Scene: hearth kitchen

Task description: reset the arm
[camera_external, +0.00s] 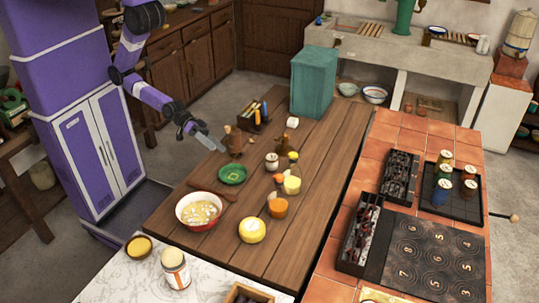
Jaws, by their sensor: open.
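My arm reaches down from my purple body at the left of the external view. My gripper (208,141) is above the left part of the wooden table (322,147), close to a brown jug-like object (233,141). The fingers look pale and the gap between them is too small to make out well. I see nothing held in it. I cannot tell whether the fingers touch the brown object or are only in front of it.
A green dish (232,174), a red-rimmed bowl (199,210), a yellow round item (252,230) and small jars crowd the table's middle. A teal box (314,80) stands at the far end. The tiled counter (335,235) is at the right.

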